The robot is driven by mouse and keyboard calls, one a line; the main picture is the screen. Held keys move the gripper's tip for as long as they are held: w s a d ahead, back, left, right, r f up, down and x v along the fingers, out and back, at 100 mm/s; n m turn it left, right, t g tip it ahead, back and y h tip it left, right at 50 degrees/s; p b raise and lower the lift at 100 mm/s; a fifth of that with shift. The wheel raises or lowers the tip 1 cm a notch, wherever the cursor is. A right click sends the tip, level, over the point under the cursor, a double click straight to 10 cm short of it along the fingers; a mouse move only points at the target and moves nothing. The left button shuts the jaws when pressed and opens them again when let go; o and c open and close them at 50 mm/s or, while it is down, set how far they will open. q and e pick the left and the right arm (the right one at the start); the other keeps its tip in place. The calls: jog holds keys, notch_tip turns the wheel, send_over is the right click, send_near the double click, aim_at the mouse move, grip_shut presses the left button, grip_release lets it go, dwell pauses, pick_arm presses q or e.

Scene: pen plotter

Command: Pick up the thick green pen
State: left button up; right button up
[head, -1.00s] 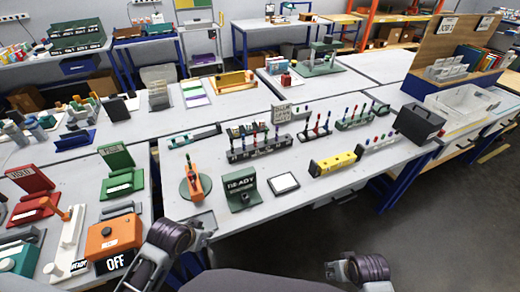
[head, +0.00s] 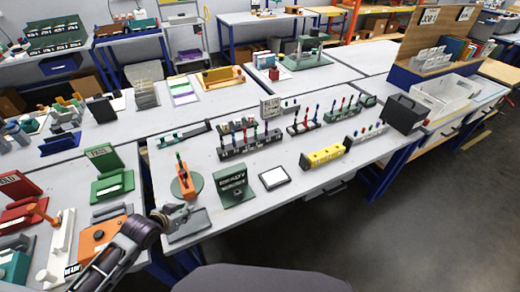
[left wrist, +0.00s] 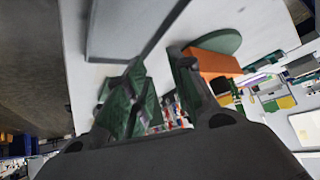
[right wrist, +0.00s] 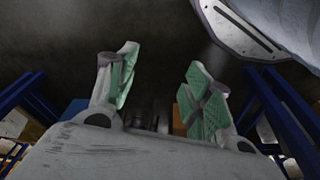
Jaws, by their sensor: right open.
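Several upright pens stand in dark racks on the middle table in the head view: a front rack (head: 250,149), a smaller rack (head: 304,128) to its right, and one farther back right (head: 345,114). The pens are too small for me to tell which is the thick green one. My left gripper (head: 180,214) is over the table's near left corner, well short of the racks. In the left wrist view its fingers (left wrist: 160,92) are apart with nothing clearly held. My right gripper (right wrist: 160,85) is open and empty in the right wrist view, above dark floor.
An orange device on a green round base (head: 184,182), a green READY sign (head: 233,183) and a white-topped pad (head: 274,178) stand before the racks. A yellow block (head: 323,156) and black box (head: 405,113) are to the right.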

pick_arm(q)
jog(key=w+a+r+t, duration=0.2)
jog(key=w+a, duration=0.3)
jog(key=a, duration=0.1)
jog(key=t+h, duration=0.2)
jog(key=t, duration=0.1)
send_near(179, 160)
jog(key=v, duration=0.3)
jog(key=shift+w+a+r, duration=0.1)
jog(key=shift+a, duration=0.2)
pick_arm(e)
jog(key=s+d+f, duration=0.2)
jog(key=s+f, duration=0.7)
jog(key=s, duration=0.1)
jog(key=s+d+f+g, duration=0.1)
jog(key=s+d+f, duration=0.1)
jog(key=s+f, duration=0.7)
jog(key=shift+s, duration=1.2)
pick_arm(q)
jog(key=shift+w, duration=0.15)
jog(key=b+x, duration=0.1)
jog(key=x, duration=0.7)
jog(key=shift+f, duration=0.25)
pick_arm(e)
jog(key=shift+a+f, duration=0.1)
jog(key=shift+f, duration=0.45)
pick_arm(q)
jog(key=shift+w, duration=0.2)
jog(key=shift+x, duration=2.5)
